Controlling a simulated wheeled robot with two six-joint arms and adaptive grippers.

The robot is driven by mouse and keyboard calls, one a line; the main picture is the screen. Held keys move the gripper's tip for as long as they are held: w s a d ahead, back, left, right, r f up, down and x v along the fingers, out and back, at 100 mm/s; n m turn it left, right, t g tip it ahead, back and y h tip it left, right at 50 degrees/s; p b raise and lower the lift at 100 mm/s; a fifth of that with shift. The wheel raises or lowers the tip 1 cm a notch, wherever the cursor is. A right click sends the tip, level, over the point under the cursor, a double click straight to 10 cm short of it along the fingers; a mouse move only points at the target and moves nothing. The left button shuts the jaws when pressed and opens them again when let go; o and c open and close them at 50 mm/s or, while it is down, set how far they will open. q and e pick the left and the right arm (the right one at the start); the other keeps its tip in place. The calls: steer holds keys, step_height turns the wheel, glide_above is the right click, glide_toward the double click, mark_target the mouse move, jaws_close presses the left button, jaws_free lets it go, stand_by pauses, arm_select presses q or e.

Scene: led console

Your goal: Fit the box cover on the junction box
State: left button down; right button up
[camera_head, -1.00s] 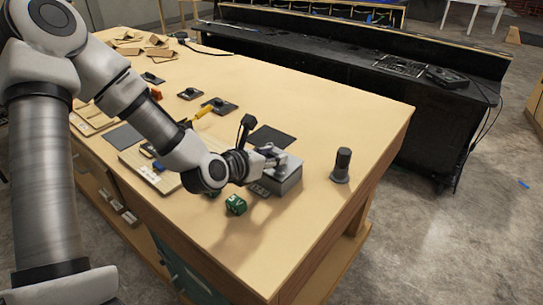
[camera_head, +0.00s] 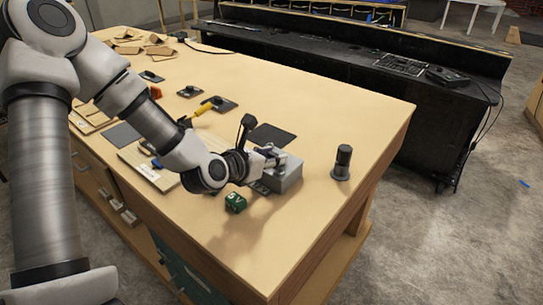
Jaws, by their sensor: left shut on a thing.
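The junction box (camera_head: 287,178) is a grey box on the wooden table, near its front right part. My left gripper (camera_head: 274,157) is at the top of the box, coming in from the left. It is shut on a small grey thing that looks like the box cover, largely hidden by the fingers. I cannot tell whether the cover touches the box or sits flush on it. My right gripper is not in view.
A green cube (camera_head: 235,202) lies in front of the box. A dark cylinder (camera_head: 342,162) stands to its right. A dark flat mat (camera_head: 271,137) lies behind it. A yellow-handled tool (camera_head: 204,109) lies farther back. The table's right side (camera_head: 345,110) is clear.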

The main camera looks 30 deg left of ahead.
arm_select(q)
steer(key=c, duration=0.7)
jaws_free()
steer(key=shift+o, duration=0.2)
step_height(320, 180, up, 10)
